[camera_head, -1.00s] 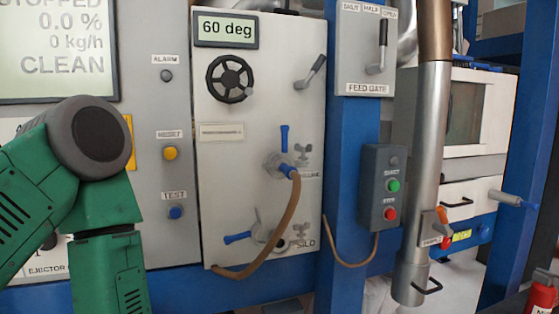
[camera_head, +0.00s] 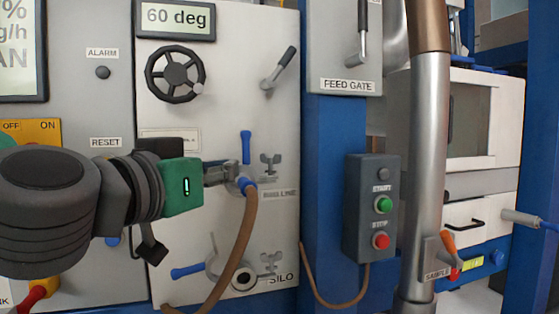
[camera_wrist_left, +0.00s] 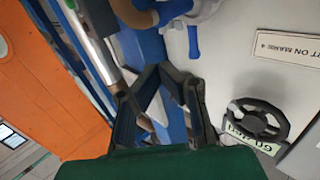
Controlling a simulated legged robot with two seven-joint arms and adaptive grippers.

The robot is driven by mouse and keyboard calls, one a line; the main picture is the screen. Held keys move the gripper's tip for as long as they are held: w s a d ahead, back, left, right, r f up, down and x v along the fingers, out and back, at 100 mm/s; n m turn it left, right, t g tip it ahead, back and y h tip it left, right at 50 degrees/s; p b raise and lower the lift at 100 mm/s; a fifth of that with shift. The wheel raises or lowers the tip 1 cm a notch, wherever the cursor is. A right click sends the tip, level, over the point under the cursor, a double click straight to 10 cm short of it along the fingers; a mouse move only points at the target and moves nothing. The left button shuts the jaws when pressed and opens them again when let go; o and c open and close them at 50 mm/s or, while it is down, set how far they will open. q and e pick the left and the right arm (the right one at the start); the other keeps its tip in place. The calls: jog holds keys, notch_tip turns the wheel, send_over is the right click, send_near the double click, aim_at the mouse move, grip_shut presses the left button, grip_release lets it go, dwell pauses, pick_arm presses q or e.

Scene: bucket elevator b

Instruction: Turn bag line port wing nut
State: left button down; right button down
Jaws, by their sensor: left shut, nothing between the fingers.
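The bag line port (camera_head: 243,182) is on the pale panel, with a blue lever (camera_head: 246,147) above it and a grey wing nut (camera_head: 270,165) to its right. The gripper is shut and empty; contact with the port cannot be told. The wing nut is not clear there.
Below is the silo port (camera_head: 243,277) with its own wing nut (camera_head: 269,262) and blue lever (camera_head: 188,271). A black handwheel (camera_head: 175,73) is above left. A start/stop box (camera_head: 371,208) and steel pipe (camera_head: 428,150) stand to the right.

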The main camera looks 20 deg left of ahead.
aim_at(275, 159)
pick_arm(q)
jog(key=p+x, duration=0.3)
jog(key=x, duration=0.1)
jog(key=p+x, duration=0.3)
jog(key=x, duration=0.1)
jog(key=a+p+x, duration=0.1)
jog(key=p+x, duration=0.2)
jog(key=x, duration=0.2)
jog(key=shift+w+f, duration=0.15)
jog(key=shift+f, duration=0.05)
jog(key=shift+w+d, duration=0.1)
jog(key=shift+w, duration=0.15)
